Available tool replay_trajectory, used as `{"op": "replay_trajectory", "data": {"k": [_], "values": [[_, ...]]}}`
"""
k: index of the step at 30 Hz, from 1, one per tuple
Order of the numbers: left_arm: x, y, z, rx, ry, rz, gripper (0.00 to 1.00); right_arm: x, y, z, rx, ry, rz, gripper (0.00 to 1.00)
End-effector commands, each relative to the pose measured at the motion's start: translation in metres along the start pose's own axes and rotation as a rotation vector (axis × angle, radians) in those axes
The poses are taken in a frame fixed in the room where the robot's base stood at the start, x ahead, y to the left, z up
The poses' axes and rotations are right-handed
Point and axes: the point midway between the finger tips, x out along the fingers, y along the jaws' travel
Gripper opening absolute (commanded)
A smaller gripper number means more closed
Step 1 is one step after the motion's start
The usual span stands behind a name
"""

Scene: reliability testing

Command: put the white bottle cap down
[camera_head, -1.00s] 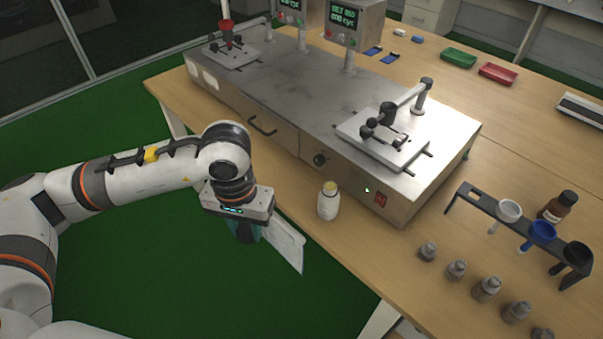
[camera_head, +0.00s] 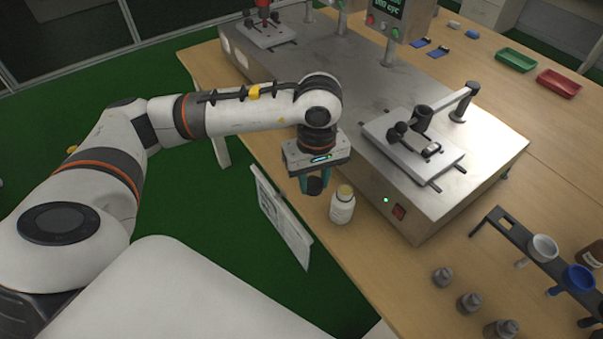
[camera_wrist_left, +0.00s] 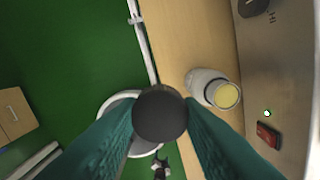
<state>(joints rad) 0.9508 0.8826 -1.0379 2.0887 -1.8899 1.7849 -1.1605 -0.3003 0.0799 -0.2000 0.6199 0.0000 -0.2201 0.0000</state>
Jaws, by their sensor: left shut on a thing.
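My left gripper (camera_head: 316,188) is shut on a dark, round, cap-like thing (camera_wrist_left: 160,112), held between the teal fingers in the wrist view. It looks dark grey to black, not white. In the head view, the gripper points down close to the left of the white bottle (camera_head: 342,208) and appears higher than it. The bottle stands upright and uncapped near the table's front edge, with a yellowish top opening. It also shows right of the fingers in the left wrist view (camera_wrist_left: 208,86). My right gripper is not in view.
The steel machine (camera_head: 345,150) stands behind the bottle on the wooden table (camera_head: 440,250). A black rack (camera_head: 515,235) with funnels and several small grey bottles (camera_head: 470,302) are at the right. Some bare tabletop lies right of the bottle. Green floor lies left of the table edge.

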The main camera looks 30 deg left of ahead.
Motion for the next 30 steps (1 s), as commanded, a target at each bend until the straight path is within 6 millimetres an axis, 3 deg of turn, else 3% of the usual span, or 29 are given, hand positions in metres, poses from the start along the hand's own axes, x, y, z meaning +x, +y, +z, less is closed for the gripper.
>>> {"op": "replay_trajectory", "data": {"k": [24,30], "values": [[0.035,-0.020,0.118,-2.347,0.003,0.000,0.06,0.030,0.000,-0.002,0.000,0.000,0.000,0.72],[0.040,-0.019,0.142,-2.819,0.006,0.001,0.06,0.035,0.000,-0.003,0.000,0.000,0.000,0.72]]}}
